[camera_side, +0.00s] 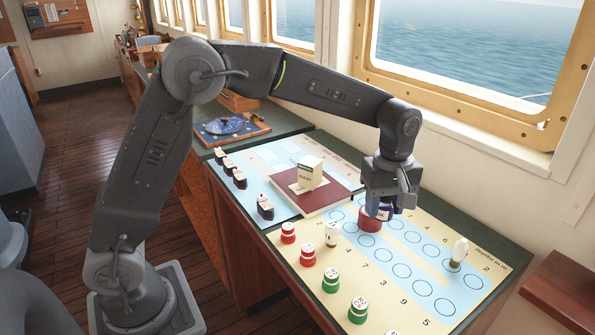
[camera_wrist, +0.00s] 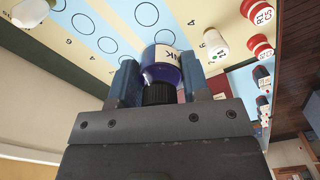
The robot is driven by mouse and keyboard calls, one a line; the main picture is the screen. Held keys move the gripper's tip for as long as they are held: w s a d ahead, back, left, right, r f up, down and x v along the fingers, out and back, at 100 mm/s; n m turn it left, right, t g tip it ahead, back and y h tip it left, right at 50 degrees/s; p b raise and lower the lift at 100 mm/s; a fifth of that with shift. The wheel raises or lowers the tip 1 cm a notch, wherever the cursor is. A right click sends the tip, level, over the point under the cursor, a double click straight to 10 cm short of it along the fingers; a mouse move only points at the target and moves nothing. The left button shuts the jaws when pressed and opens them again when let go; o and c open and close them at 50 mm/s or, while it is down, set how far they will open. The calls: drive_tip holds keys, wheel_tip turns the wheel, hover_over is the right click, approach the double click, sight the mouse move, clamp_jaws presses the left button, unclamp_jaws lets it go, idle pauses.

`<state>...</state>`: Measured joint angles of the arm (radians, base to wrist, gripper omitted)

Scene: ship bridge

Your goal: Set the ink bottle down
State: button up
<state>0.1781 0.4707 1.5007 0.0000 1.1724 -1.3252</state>
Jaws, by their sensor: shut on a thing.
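My gripper (camera_side: 379,208) is low over the printed chart (camera_side: 395,290) in the side view. In the wrist view my gripper (camera_wrist: 158,85) is shut on the ink bottle (camera_wrist: 161,66), which is dark blue with a white label. Its black cap lies between the fingers. The bottle (camera_side: 385,212) is partly hidden by the fingers in the side view. A round red object (camera_side: 369,221) shows close beside it there. I cannot tell whether the bottle touches the chart.
Red (camera_side: 307,254) and green (camera_side: 331,280) labelled pieces stand near the chart's front edge. A white piece (camera_side: 333,233) stands left of my gripper and a white-topped one (camera_side: 459,252) right. A dark red book (camera_side: 325,200) lies behind, bearing a pale box (camera_side: 310,172). Several printed circles are bare.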

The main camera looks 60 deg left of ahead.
drive_tip(key=r, duration=0.3)
drive_tip(key=a+r, duration=0.1)
drive_tip(key=r, duration=0.1)
drive_tip(key=shift+w, duration=0.25)
drive_tip(key=w+a+n, duration=0.1)
drive_tip(key=a+n, duration=0.1)
drive_tip(key=a, duration=0.7)
drive_tip(key=w+a+n, duration=0.1)
drive_tip(key=a+n, duration=0.1)
drive_tip(key=a, duration=0.8)
drive_tip(key=w+a+n, duration=0.2)
drive_tip(key=a, duration=0.7)
drive_tip(key=shift+a, duration=0.15)
drive_tip(key=s+a+n, duration=0.2)
drive_tip(key=s+a, duration=0.3)
drive_tip(key=a, duration=0.5)
drive_tip(key=s+a+n, duration=0.2)
drive_tip(key=s+a, duration=0.3)
drive_tip(key=a, duration=0.4)
drive_tip(key=s+a+n, duration=0.2)
drive_tip(key=s+a, duration=0.3)
drive_tip(key=a, duration=0.5)
hover_over(261, 155)
wheel_tip(261, 155, down, 12)
drive_tip(key=shift+s+f, duration=0.1)
drive_tip(key=shift+f, duration=2)
drive_tip(key=shift+f, duration=0.1)
